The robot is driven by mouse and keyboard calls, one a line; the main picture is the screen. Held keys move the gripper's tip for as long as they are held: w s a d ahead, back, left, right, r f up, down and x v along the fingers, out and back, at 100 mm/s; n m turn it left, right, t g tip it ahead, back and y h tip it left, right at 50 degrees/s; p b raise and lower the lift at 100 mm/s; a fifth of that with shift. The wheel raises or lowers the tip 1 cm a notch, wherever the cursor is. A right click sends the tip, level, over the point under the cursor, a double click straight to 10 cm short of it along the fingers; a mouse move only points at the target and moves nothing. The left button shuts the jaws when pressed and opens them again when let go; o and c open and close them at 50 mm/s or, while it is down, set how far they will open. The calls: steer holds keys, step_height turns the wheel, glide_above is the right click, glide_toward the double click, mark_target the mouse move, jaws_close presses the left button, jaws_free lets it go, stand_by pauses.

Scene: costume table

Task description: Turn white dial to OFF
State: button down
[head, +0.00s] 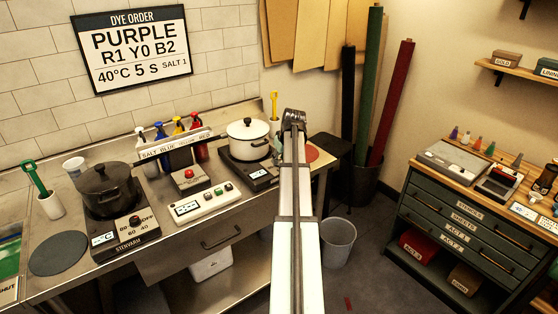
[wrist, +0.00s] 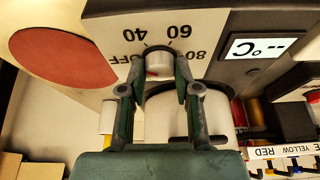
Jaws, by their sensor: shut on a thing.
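The white dial (wrist: 159,64) sits on the front panel of the hotplate (wrist: 215,40), seen upside down in the wrist view. The labels OFF, 40, 60 and 80 are around it. My gripper (wrist: 160,72) is shut on the dial, one finger on each side. I cannot tell surely which mark the dial points to. The hotplate's display (wrist: 256,47) reads dashes and °C. In the head view, the hotplate (head: 252,176) bears the white pot (head: 248,143), and my gripper (head: 293,122) is at its right, where the dial is hidden.
A black pot (head: 107,192) stands on another hotplate (head: 128,232) at left. A red-button box (head: 189,179) and a white control box (head: 207,202) lie between. A red round mat (head: 311,153) is right of the hotplate. Dye bottles (head: 200,150) stand behind.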

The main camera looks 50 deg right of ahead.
steer(key=n+y, duration=0.1)
steer(key=n, duration=0.1)
steer(key=n+b, duration=0.1)
steer(key=n, duration=0.1)
steer(key=shift+d+n+y, duration=0.15)
steer(key=shift+n+y, duration=0.15)
steer(key=shift+y, duration=0.1)
steer(key=shift+s, duration=0.1)
steer(key=c, duration=0.8)
jaws_free()
steer(key=v, duration=1.2)
